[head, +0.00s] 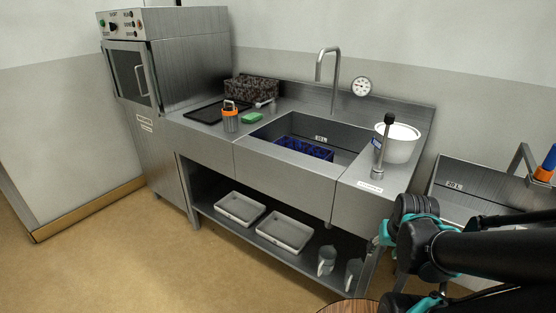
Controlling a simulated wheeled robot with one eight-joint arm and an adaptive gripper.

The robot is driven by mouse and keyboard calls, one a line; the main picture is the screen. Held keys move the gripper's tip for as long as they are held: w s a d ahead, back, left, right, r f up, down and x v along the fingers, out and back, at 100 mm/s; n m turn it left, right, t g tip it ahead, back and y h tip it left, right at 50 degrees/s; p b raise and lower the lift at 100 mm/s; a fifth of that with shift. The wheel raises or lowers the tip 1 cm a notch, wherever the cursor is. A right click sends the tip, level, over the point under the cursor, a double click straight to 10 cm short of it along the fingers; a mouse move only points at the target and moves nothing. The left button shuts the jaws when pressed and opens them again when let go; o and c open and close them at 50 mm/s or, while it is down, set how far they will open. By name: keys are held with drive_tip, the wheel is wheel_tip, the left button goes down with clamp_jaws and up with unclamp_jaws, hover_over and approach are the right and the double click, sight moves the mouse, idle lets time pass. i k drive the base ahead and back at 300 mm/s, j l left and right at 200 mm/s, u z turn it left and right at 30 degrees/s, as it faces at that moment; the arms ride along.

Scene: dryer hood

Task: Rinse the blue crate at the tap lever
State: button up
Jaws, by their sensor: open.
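The blue crate (303,149) sits inside the sink basin (345,136), low down near its front wall. Its lower part is hidden by the basin's front edge. The tap lever (383,140), an upright metal stick with a dark knob, stands on the counter right of the basin, in front of a white tub. The curved tap spout (327,62) rises behind the basin. My gripper (377,241) is at the lower right, in front of the counter and apart from crate and lever. It is open; its fingers are small and partly hidden by my arm.
A white tub (398,143) stands right of the sink. An orange-topped container (230,117), green sponge (252,118) and black tray (212,110) are left. A second basin (470,204) is at right.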

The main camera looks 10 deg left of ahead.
sight(258, 105)
drive_tip(key=i+l+u, duration=0.2)
drive_tip(key=u, duration=0.15)
drive_tip(key=i+l+u, duration=0.1)
drive_tip(key=l+u, duration=0.25)
drive_tip(key=i+j+z, duration=0.4)
drive_tip(key=j, duration=0.4)
drive_tip(key=i+j+z, duration=0.1)
drive_tip(key=j+z, duration=0.25)
drive_tip(key=j, duration=0.45)
drive_tip(key=j+z, duration=0.4)
drive_tip(key=j, duration=0.45)
drive_tip(key=j+z, duration=0.35)
drive_tip(key=j, duration=0.55)
drive_tip(key=j+z, duration=0.25)
drive_tip(key=j, duration=0.3)
drive_tip(key=j+z, duration=0.25)
drive_tip(key=j, duration=0.25)
